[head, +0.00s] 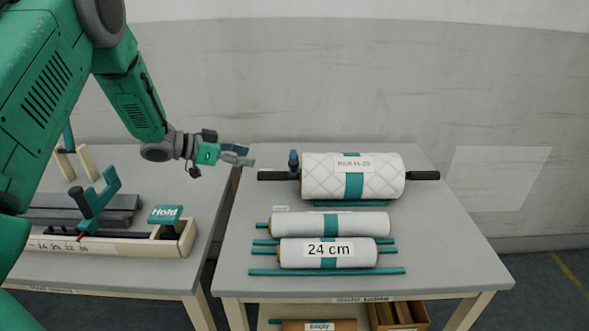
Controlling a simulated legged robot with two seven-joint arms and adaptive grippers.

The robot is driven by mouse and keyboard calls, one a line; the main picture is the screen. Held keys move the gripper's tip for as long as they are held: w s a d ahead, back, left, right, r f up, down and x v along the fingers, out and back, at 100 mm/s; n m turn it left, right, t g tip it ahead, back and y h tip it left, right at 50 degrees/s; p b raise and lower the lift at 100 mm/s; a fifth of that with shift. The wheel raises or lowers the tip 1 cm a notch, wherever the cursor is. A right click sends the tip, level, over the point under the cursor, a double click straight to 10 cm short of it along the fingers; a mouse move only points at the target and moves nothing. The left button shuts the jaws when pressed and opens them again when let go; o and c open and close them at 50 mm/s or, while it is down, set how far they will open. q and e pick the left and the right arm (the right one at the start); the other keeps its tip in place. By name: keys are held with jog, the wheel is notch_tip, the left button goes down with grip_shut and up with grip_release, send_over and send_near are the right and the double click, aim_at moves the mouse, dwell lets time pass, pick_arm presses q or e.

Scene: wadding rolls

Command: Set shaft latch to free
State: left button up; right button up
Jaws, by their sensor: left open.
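A large white quilted roll (325,176) with a teal band and a label lies at the back of the right table. A black shaft (272,175) sticks out of both its ends. A small dark blue upright piece (293,161) stands on the shaft at the roll's left end; it may be the latch, and I cannot read its setting. My left gripper (248,155) is open and empty, to the left of this piece and slightly above the shaft's left end, apart from both. A teal plate reading "Hold" (166,213) sits on the wooden tray at the left. My right gripper is not in view.
Two smaller white rolls (350,224) lie in front, one labelled "24 cm" (328,251), with teal rods around them. The left table holds a wooden tray (115,246) with dark bars and a teal bracket (95,195). A narrow gap separates the tables. Boxes (398,315) stand below.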

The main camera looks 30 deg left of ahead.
aim_at(290, 162)
pick_arm(q)
jog(key=b+x, duration=0.1)
jog(key=x, duration=1.2)
jog(key=shift+w+d, duration=0.25)
grip_shut()
